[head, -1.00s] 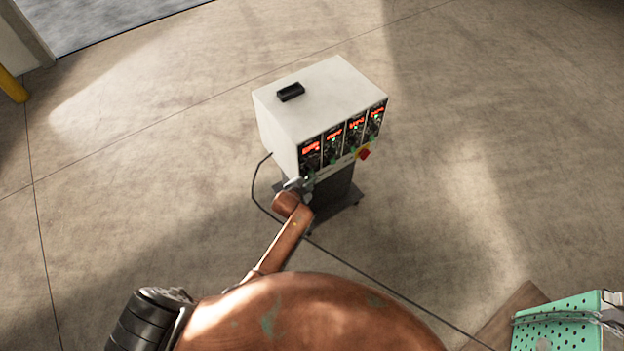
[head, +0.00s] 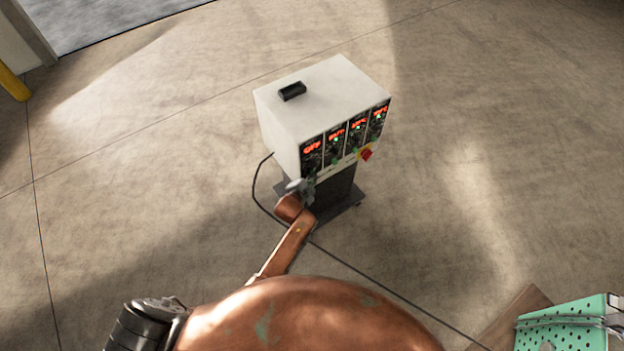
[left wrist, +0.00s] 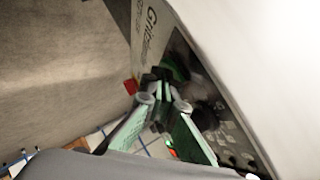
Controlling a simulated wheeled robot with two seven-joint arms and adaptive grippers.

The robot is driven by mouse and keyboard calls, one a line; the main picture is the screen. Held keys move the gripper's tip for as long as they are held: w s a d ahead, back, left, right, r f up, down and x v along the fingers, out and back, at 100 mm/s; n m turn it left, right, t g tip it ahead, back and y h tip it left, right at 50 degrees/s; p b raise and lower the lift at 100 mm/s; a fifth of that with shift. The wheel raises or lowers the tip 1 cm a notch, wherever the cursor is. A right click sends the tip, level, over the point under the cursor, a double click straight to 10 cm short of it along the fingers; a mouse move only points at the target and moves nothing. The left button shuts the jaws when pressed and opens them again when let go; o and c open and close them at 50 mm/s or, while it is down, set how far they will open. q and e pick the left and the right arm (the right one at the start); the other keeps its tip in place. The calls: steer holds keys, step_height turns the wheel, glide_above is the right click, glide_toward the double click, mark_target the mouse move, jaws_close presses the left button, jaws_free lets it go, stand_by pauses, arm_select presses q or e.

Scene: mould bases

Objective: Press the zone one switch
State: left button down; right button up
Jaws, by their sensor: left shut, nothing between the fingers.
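A white controller cabinet (head: 312,105) stands on a dark stand, with a row of several zone modules on its front. The leftmost module (head: 312,154), taken as zone one, has a red display that seems to read OFF; no green lamp shows on it. The other modules show red displays and green lamps. Its switch is too small and covered to make out. My left gripper (head: 306,184) is at the lower front left corner of the cabinet, just below this module. In the left wrist view the fingers (left wrist: 162,88) are shut and empty, close to the panel; contact cannot be told.
A red knob on a yellow plate (head: 366,154) sits at the panel's lower right. A black cable (head: 350,263) runs over the floor. A mint green perforated box (head: 562,324) is at lower right.

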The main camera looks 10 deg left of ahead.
arm_select(q)
steer(key=shift+r+p, duration=0.4)
steer(key=shift+r, duration=0.15)
steer(key=s+d+r+p, duration=0.2)
steer(key=s+r+p, duration=0.2)
steer(key=s, duration=0.7)
steer(key=shift+s+d+r, duration=0.2)
steer(key=shift+s+r, duration=0.15)
steer(key=shift+r, duration=0.35)
